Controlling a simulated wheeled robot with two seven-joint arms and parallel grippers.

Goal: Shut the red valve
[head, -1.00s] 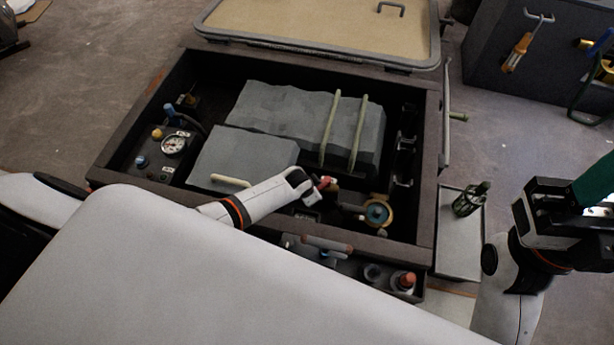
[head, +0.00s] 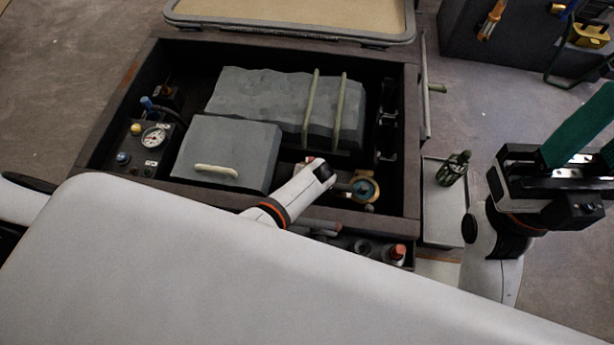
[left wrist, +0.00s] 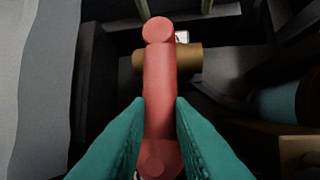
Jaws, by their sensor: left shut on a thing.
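The red valve's handle (left wrist: 158,95) is a bar with rounded ends in the left wrist view. It lies crosswise over a short brass pipe (left wrist: 188,60). My left gripper (left wrist: 160,112) is shut on the handle, with a teal finger on each side. In the head view only a small red patch of the handle (head: 311,160) shows at my left wrist. My left fingers are mostly hidden there. My right gripper (head: 592,138) is at the right, off the compartment, with its teal fingers apart and nothing visible between them.
The open compartment's dark frame (head: 410,120) surrounds grey blocks (head: 228,143), a gauge (head: 153,137) and a round brass fitting with a teal centre (head: 364,188), just right of my left wrist. The raised lid (head: 290,38) is behind.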

